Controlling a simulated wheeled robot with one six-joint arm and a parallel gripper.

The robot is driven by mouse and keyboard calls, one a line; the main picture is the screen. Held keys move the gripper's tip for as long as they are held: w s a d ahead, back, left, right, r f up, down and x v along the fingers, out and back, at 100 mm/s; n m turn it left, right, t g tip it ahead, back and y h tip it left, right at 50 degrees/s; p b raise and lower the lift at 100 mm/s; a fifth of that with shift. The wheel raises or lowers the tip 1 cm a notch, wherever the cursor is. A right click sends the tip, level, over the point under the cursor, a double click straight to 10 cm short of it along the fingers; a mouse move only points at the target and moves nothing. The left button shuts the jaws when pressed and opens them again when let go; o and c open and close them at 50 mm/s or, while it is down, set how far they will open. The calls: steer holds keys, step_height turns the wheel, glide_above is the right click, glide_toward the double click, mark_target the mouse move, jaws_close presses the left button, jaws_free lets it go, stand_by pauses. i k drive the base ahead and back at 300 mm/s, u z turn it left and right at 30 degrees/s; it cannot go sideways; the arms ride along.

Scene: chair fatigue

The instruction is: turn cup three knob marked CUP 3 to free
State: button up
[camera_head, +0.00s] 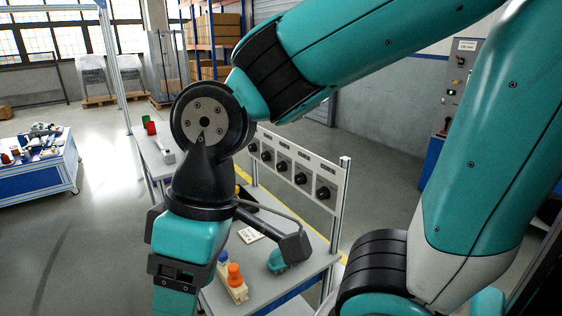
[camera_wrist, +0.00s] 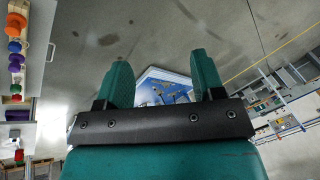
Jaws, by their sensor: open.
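A pale panel (camera_head: 312,163) on upright posts stands over the back edge of the workbench. It carries several round black knobs in a row, among them a middle one (camera_head: 282,166) and the nearest one at the right (camera_head: 323,192). Their labels are too small to read, so I cannot tell which is CUP 3 or how it is turned. My gripper (camera_wrist: 160,60) shows in the wrist view with its two teal fingers apart and nothing between them. It points over the floor, apart from the panel. The head view does not show the fingertips.
The workbench (camera_head: 270,285) holds an orange-topped piece (camera_head: 235,275), a teal brush-like object (camera_head: 283,260) and a white card (camera_head: 250,235). A blue-sided table (camera_head: 40,178) with small objects stands at the left. Open floor (camera_head: 95,235) lies between them.

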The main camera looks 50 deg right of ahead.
mark_target(282, 166)
steer(key=u, duration=0.7)
steer(key=i, duration=4.65)
steer(key=z, duration=4.7)
steer(key=i, duration=1)
steer(key=z, duration=0.05)
